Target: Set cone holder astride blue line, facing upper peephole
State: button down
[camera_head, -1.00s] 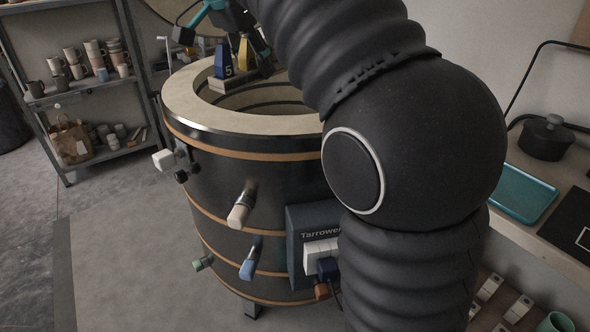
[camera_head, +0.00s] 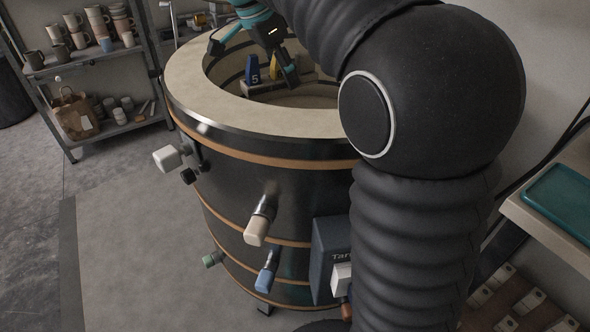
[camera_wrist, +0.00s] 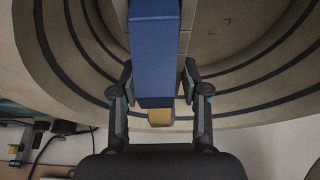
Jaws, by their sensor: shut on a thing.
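The cone holder (camera_head: 262,87) is a pale bar with a blue cone marked 5 (camera_head: 252,70) and a yellow cone (camera_head: 274,67) standing on it. It is upright inside the round kiln (camera_head: 240,118), below the rim. My gripper (camera_head: 288,76) is shut on the holder from above. In the wrist view the blue cone (camera_wrist: 155,55) fills the middle between my fingers, with the yellow cone (camera_wrist: 160,117) behind it. I cannot tell whether the bar touches the kiln floor. I see no blue line. The kiln wall carries white, tan, blue and green plugs; peephole openings inside are not visible.
The kiln's wide pale rim (camera_head: 215,118) surrounds my gripper closely. A control box (camera_head: 330,260) hangs on its front. Shelves with cups (camera_head: 95,60) stand at left, and a bench with a teal tray (camera_head: 560,205) is at right. Floor at lower left is clear.

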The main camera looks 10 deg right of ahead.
jog(key=d+f+m+g, duration=0.1)
jog(key=f+m, duration=0.2)
jog(key=f, duration=0.4)
jog(key=s+d+f+m+g+b, duration=0.1)
jog(key=f+m, duration=0.1)
jog(key=f, duration=0.5)
jog(key=s+d+f+m+g, duration=0.1)
jog(key=f+m, duration=0.2)
jog(key=f, duration=0.4)
jog(key=shift+d+f+m, duration=0.1)
jog(key=shift+f+m, duration=0.2)
jog(key=shift+f, duration=0.05)
jog(key=shift+f+b, duration=0.15)
jog(key=shift+b, duration=0.15)
jog(key=c, duration=0.6)
grip_release()
jog(key=shift+o, duration=0.2)
jog(key=p+v, duration=0.1)
jog(key=v, duration=1.1)
jog(key=shift+w+d, duration=0.15)
